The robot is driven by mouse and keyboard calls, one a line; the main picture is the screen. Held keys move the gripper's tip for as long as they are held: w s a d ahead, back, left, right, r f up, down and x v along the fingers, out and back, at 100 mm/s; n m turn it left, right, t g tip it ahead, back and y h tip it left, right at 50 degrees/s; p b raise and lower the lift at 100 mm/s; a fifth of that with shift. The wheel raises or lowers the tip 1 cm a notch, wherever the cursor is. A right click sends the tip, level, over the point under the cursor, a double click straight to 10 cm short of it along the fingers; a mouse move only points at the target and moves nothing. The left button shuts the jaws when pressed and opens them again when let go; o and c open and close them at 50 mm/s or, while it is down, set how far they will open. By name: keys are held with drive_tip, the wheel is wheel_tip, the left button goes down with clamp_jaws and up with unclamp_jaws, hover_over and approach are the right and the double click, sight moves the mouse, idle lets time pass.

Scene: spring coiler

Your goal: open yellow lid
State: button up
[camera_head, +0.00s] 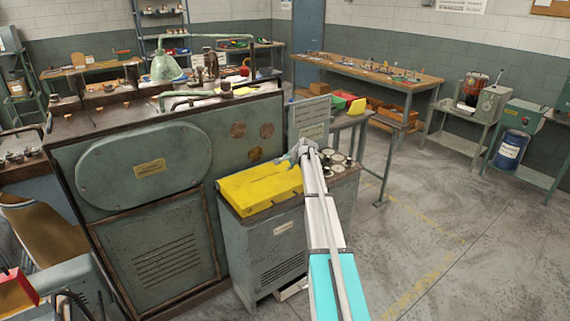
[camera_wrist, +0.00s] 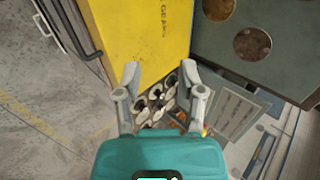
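The yellow lid (camera_head: 258,188) lies as a flat, closed-looking cover on the left part of a grey cabinet (camera_head: 262,250). In the wrist view the yellow lid (camera_wrist: 140,35) fills the top middle, with dark lettering on it. My gripper (camera_head: 299,150) is at the lid's right end in the head view. In the wrist view my gripper (camera_wrist: 160,72) has its two fingers spread apart with nothing held between them. The fingertips show close to the lid's near edge; I cannot tell whether they touch it. My arm hides part of the cabinet top.
Several round white-topped items (camera_head: 337,160) stand in the cabinet top right of the lid; they also show between my fingers (camera_wrist: 157,104). A large green machine (camera_head: 150,165) stands left behind the cabinet. A grey panel (camera_head: 309,119) rises behind my gripper. The floor at right is open.

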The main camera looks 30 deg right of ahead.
drive_tip(key=p+v, duration=0.8)
drive_tip(key=v, duration=0.4)
drive_tip(key=shift+s, duration=0.3)
idle(1.1)
drive_tip(key=shift+d+f, duration=0.1)
idle(0.6)
drive_tip(key=s+a+f+n+g+y+b, duration=0.1)
drive_tip(key=s+a+f+n, duration=0.15)
drive_tip(key=a, duration=0.45)
drive_tip(key=s+a+f+n+g+b, duration=0.15)
drive_tip(key=s+a, duration=0.25)
drive_tip(key=a, duration=0.4)
drive_tip(key=s+a+f+n+g+b, duration=0.1)
drive_tip(key=s+a+n, duration=0.3)
drive_tip(key=s+a, duration=0.4)
drive_tip(key=s+a+f+n+g+h+b, duration=0.1)
drive_tip(key=s+a+f+n+g, duration=0.2)
drive_tip(key=s+a, duration=0.5)
drive_tip(key=s+a+f+n+g+h+b, duration=0.1)
drive_tip(key=s+a+f+n+g, duration=0.1)
drive_tip(key=s+a+n, duration=0.3)
drive_tip(key=s+a+f, duration=0.1)
drive_tip(key=s+a, duration=0.2)
drive_tip(key=s, duration=0.3)
drive_tip(key=shift+f+n+b, duration=0.3)
drive_tip(key=shift+f+b, duration=0.1)
drive_tip(key=shift+g, duration=0.25)
clamp_jaws()
